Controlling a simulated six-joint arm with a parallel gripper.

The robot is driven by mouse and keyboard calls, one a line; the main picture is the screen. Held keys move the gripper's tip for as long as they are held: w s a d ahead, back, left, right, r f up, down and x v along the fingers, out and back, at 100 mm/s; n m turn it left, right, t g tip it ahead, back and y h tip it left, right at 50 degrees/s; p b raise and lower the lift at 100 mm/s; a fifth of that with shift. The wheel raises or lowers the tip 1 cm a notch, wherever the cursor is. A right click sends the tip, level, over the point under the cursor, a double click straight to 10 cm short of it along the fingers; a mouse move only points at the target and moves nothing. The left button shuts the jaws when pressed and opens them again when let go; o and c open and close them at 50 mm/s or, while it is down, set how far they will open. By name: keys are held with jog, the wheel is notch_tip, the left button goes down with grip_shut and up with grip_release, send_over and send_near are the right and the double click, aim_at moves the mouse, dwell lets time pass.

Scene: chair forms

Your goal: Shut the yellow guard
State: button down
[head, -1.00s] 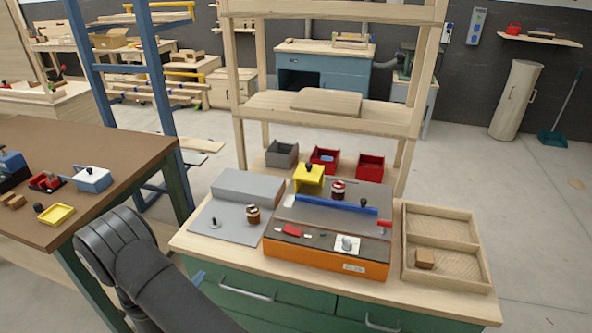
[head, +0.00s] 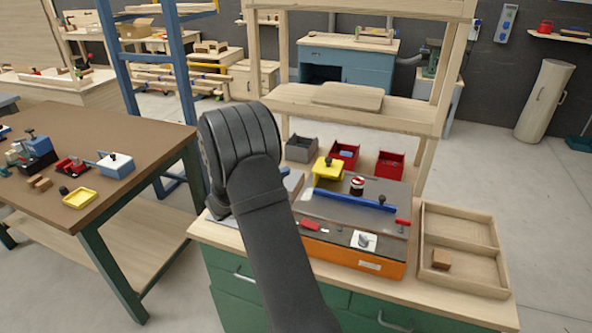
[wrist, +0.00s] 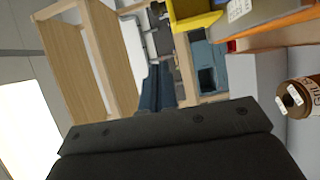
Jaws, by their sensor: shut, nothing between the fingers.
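The yellow guard (head: 327,172) stands at the back left of the orange-based machine (head: 348,258), with a dark knob on top. I cannot tell how far its hinge is turned. My dark arm rises in front of the bench's left side in the head view; it hides the gripper there. In the wrist view my gripper (wrist: 165,126) is a dark bar across the lower part, shut and empty. The yellow guard also shows at the top of the wrist view (wrist: 192,16), apart from the gripper.
The machine carries a blue fence (head: 350,199), a striped red-and-white knob (head: 357,184) and a red handle (head: 402,222). A brown jar (wrist: 300,94) and a grey block (wrist: 255,85) are near the gripper. A wooden tray (head: 462,213) stands right. Bins and a shelf frame stand behind.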

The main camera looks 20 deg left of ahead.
aim_at(316, 169)
jog(key=x, duration=0.3)
jog(key=d+x, duration=0.1)
jog(key=x, duration=0.3)
jog(key=s+d+x, duration=0.1)
jog(key=x, duration=0.3)
jog(key=shift+w+d+f, duration=0.1)
jog(key=shift+w+d, duration=0.05)
jog(key=shift+d, duration=0.25)
jog(key=d, duration=1)
jog(key=shift+d, duration=0.4)
jog(key=s+a, duration=0.1)
jog(key=a, duration=0.2)
jog(key=s+a, duration=0.1)
jog(key=a, duration=0.1)
jog(key=shift+s, duration=0.3)
jog(key=v, duration=0.8)
jog(key=shift+s, duration=0.3)
